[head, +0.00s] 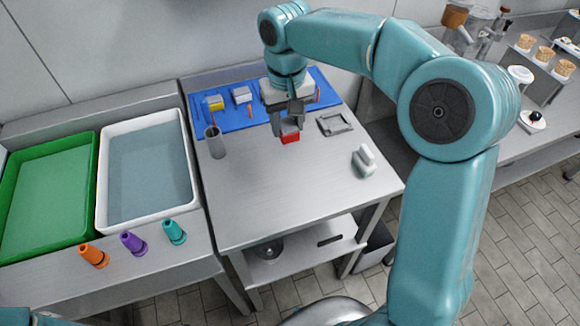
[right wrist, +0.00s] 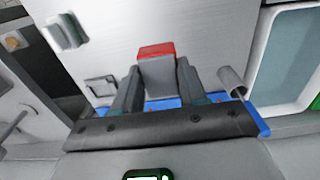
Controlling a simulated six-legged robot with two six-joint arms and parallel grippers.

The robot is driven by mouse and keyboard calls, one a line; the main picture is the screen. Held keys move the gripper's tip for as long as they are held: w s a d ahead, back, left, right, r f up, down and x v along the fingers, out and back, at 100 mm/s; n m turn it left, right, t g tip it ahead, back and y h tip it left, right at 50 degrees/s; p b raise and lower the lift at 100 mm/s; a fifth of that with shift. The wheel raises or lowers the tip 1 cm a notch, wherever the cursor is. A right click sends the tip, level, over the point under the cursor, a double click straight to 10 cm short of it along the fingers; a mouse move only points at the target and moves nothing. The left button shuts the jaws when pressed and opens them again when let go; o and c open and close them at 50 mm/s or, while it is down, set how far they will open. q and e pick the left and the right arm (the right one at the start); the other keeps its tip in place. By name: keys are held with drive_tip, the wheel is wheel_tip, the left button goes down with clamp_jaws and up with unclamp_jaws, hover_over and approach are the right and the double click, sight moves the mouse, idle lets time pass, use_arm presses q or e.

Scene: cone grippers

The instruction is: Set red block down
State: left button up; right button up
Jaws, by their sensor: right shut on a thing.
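The red block (head: 290,138) shows a red end below a grey part, between the fingers of my right gripper (head: 288,128). In the right wrist view the same red end (right wrist: 157,50) sticks out past the fingertips of my right gripper (right wrist: 158,75), which is shut on the grey part. The block is over the steel table (head: 270,190), near the front edge of the blue mat (head: 262,121). I cannot tell whether it touches the table. My left gripper is not in view.
A grey cup (head: 215,143) stands left of the block. A square grey frame (head: 335,123) and a white handled object (head: 364,160) are to its right. Yellow-topped (head: 215,103) and white (head: 242,95) items sit on the mat. The table's front is clear.

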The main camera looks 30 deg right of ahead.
approach(288, 176)
wheel_tip(288, 176, down, 5)
drive_tip(key=shift+s+f, duration=0.1)
drive_tip(key=shift+f, duration=0.3)
drive_tip(key=shift+f, duration=0.1)
drive_tip(key=o, duration=1.1)
